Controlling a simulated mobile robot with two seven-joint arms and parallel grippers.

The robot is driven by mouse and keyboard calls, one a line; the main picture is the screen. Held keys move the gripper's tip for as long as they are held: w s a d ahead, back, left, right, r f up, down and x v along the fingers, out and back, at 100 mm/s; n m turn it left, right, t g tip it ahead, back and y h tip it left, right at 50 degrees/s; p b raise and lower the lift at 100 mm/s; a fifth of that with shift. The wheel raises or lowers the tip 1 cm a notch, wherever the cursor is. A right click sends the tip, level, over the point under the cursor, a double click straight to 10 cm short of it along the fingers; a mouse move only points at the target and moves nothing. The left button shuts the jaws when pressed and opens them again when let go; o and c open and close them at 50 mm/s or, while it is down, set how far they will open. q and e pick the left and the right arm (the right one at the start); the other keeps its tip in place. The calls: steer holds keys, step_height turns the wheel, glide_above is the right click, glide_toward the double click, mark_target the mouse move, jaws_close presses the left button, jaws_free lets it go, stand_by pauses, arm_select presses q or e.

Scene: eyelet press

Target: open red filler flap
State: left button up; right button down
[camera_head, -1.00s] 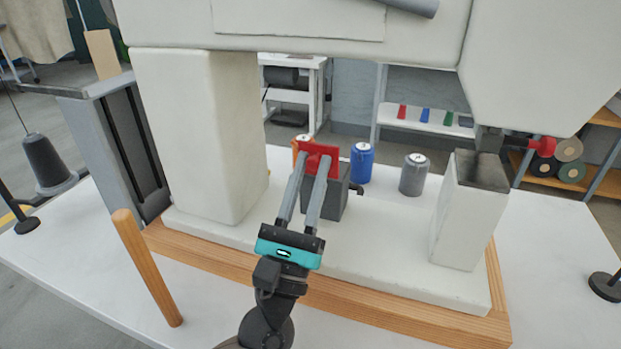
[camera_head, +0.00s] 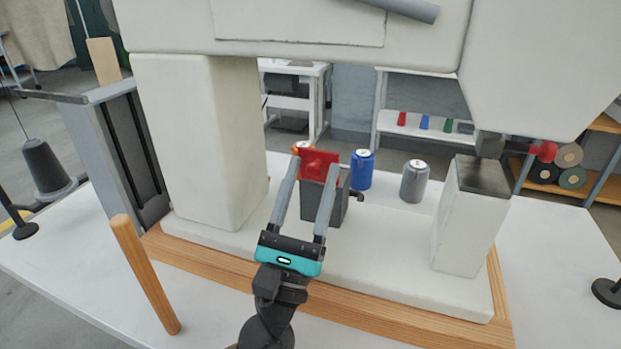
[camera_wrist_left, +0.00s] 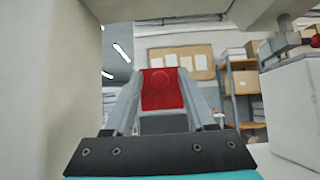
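The red filler flap (camera_head: 322,170) stands upright, tilted slightly, at the top of a small dark grey box (camera_head: 340,208) on the press base. A round red knob shows on its near face. In the left wrist view the flap (camera_wrist_left: 162,90) is between the fingers, above the grey box. My left gripper (camera_head: 314,162) is open, with one finger on each side of the knob and a gap visible between fingers and knob. Whether a fingertip touches the flap's edge I cannot tell. My right gripper is not in view.
A thick white press column (camera_head: 205,140) stands left of the gripper and a white anvil post (camera_head: 470,220) to the right. Orange, blue (camera_head: 362,168) and grey (camera_head: 414,181) cans stand behind. A wooden handle (camera_head: 145,275) rises at front left. The white base between box and post is clear.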

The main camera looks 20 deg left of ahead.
arm_select(q)
steer(key=v, duration=0.2)
steer(key=shift+s+f, duration=0.25)
steer(key=s, duration=1.2)
steer(key=shift+s+a+p, duration=0.2)
steer(key=shift+p, duration=0.2)
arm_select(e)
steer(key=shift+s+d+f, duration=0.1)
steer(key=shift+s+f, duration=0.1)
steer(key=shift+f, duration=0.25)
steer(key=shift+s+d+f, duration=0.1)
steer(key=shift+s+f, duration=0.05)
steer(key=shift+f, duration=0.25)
